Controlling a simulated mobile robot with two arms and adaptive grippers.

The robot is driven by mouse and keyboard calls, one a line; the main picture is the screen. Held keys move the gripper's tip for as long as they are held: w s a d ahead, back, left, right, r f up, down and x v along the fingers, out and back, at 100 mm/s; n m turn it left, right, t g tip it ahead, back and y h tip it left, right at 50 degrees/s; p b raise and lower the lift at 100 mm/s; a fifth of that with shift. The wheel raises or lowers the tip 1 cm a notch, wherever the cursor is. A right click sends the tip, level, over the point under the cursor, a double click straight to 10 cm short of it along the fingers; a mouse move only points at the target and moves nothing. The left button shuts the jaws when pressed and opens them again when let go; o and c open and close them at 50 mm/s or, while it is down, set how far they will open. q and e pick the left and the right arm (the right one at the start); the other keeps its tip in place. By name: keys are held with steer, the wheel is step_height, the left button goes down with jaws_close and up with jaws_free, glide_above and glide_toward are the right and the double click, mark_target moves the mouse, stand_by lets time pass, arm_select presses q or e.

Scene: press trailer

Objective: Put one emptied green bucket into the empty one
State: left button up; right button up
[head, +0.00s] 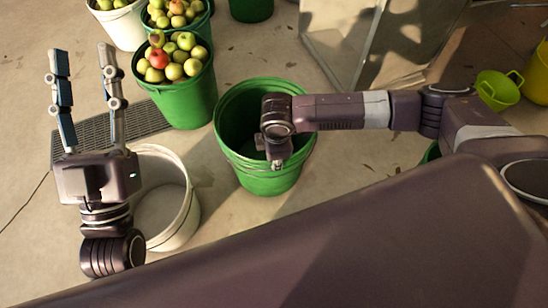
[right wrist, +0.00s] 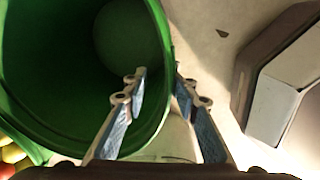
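An empty green bucket (head: 235,112) stands upright on the floor in the middle of the head view. My right arm reaches over it, and its gripper is mostly hidden there. In the right wrist view my right gripper (right wrist: 160,74) is open and straddles the rim of this green bucket (right wrist: 40,60), one finger inside and one outside, with a gap visible at the inner finger. My left gripper (head: 82,48) is open and empty, above the floor at the left. A green bucket full of apples (head: 187,104) stands behind.
An empty white bucket (head: 182,212) stands beside my left gripper. More apple-filled buckets stand at the back left. A grey metal box (head: 335,35) is behind. Yellow-green tubs (head: 497,90) are at the right. Part of something green (head: 430,153) shows behind my right arm.

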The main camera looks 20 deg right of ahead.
step_height(320, 180, up, 11)
steer(key=s, duration=0.1)
steer(key=shift+s+a+r, duration=0.15)
steer(key=shift+s+a, duration=0.1)
steer(key=shift+s, duration=0.05)
stand_by(0.9)
